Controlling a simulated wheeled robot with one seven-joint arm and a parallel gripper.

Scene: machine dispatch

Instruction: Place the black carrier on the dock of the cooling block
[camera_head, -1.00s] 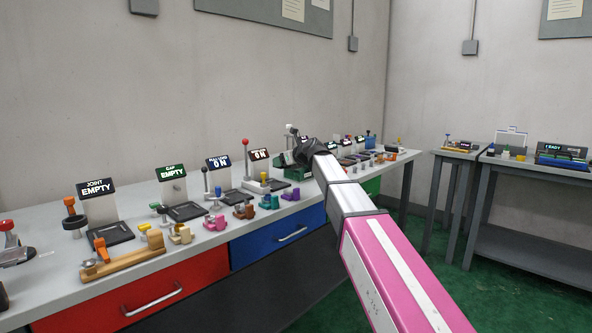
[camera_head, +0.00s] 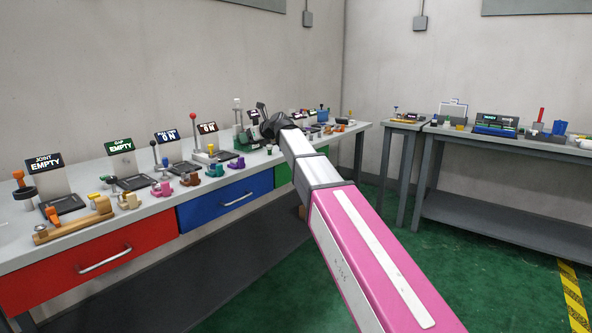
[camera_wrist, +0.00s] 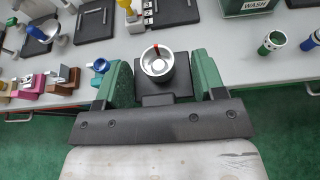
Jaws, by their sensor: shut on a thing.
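My gripper (camera_wrist: 160,82) has its two green fingers on either side of a black carrier (camera_wrist: 178,88) and is shut on it. The carrier bears a round silver cup with a red mark, facing the wrist camera. In the head view my gripper is at the far part of the long bench, mostly hidden behind my dark wrist. In the wrist view the held carrier is over the front part of the bench. I cannot tell which station is the cooling block; its dock is not identifiable.
The long bench (camera_head: 100,231) bears several stations with signs and black plates, and a front row of coloured carriers. A green box marked WASH (camera_wrist: 246,6) is beyond the gripper. Another bench (camera_head: 515,147) stands right; green floor between is open.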

